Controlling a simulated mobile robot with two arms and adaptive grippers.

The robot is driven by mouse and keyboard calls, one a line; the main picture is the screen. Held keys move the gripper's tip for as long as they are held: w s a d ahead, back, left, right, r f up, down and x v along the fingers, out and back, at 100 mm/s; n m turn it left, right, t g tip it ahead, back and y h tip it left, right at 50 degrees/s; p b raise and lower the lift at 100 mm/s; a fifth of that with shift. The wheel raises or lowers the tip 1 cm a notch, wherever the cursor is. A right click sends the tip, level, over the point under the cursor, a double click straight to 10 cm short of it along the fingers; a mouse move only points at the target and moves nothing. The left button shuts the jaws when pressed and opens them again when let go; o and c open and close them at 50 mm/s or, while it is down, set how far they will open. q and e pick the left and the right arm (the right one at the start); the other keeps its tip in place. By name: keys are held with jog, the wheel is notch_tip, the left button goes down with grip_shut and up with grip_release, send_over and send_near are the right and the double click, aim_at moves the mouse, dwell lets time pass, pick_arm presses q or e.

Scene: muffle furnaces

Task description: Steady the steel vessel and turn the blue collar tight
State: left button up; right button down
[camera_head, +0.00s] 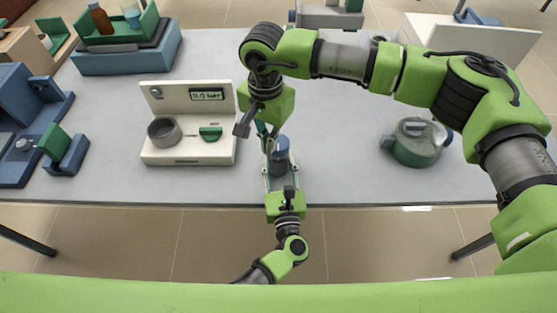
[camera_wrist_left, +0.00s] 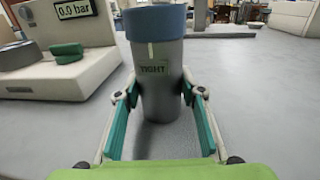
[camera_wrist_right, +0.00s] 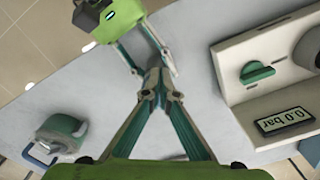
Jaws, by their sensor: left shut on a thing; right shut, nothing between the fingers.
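The steel vessel (camera_wrist_left: 167,92) is a grey cylinder standing upright on the table, with the blue collar (camera_wrist_left: 155,23) around its top. A "TIGHT" label is on its side, with a short pale mark above it, just below the collar. In the head view, the collar (camera_head: 281,143) is just right of my right fingers. My left gripper (camera_wrist_left: 160,92) is shut on the vessel's body, one finger on each side. My right gripper (camera_wrist_right: 155,88) is shut and empty, its fingertips together near the vessel.
A white station (camera_head: 190,150) with a grey ring, green handle and a "0.0 bar" display stands left of the vessel. Blue trays and fixtures (camera_head: 125,62) fill the left side. The table between vessel and pot is clear.

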aim_at(280, 169)
pick_arm(q)
jog(key=shift+f, duration=0.1)
jog(key=o, duration=1.6)
pick_arm(e)
notch_tip(280, 169, up, 4)
jog(key=shift+f, duration=0.15)
pick_arm(q)
jog(key=shift+s, duration=0.1)
jog(key=shift+s+d, duration=0.15)
jog(key=shift+s, duration=1)
jog(key=shift+s+d, duration=0.15)
jog(key=shift+s, duration=0.95)
jog(key=shift+s+d+b, duration=0.2)
jog(key=shift+s+b, duration=0.15)
jog(key=shift+s, duration=1.45)
jog(key=shift+s+d+b, duration=0.2)
jog(key=shift+s+b, duration=0.15)
jog(key=shift+s, duration=1.45)
pick_arm(e)
jog(key=shift+f, duration=0.7)
